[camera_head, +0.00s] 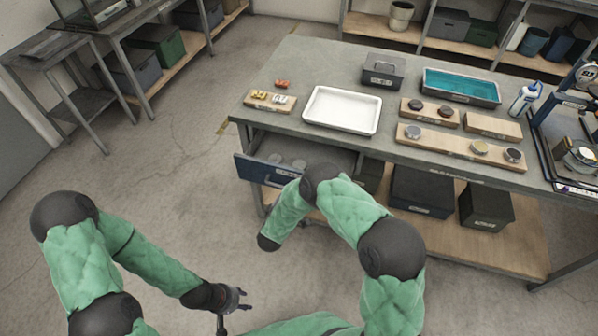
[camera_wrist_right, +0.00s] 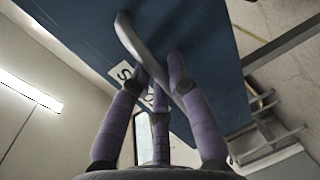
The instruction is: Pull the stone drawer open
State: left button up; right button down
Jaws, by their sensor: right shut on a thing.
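The stone drawer (camera_head: 256,170) has a dark blue front and sits under the left end of the workbench. It stands partly open, with several grey round pieces (camera_head: 287,162) visible inside. In the right wrist view the blue drawer front (camera_wrist_right: 210,40) fills the top, with a grey bar handle (camera_wrist_right: 132,42) and a partly hidden white label. My right gripper (camera_wrist_right: 160,75) is shut on the handle, its purple fingers around the bar. In the head view my right arm hides this gripper. My left gripper (camera_head: 244,299) is open and empty over the floor, away from the drawer.
The bench top (camera_head: 320,66) carries a white tray (camera_head: 342,109), a teal-filled tray (camera_head: 460,86), a grey box (camera_head: 383,70) and wooden blocks with weights. Dark boxes (camera_head: 422,191) stand on the lower shelf. The floor (camera_head: 170,175) left of the bench is free.

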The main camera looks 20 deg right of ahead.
jog(key=shift+f+p+v, duration=0.15)
jog(key=shift+v, duration=0.65)
jog(key=shift+f+p+v, duration=0.15)
jog(key=shift+p+v, duration=0.05)
jog(key=shift+v, duration=0.6)
jog(key=shift+f+p+v, duration=0.15)
jog(key=shift+f+v, duration=0.05)
jog(key=shift+v, duration=0.6)
jog(key=shift+s, duration=0.1)
jog(key=c, duration=1.2)
grip_release()
jog(key=shift+o, duration=0.2)
jog(key=shift+a, duration=0.1)
jog(key=v, duration=1.2)
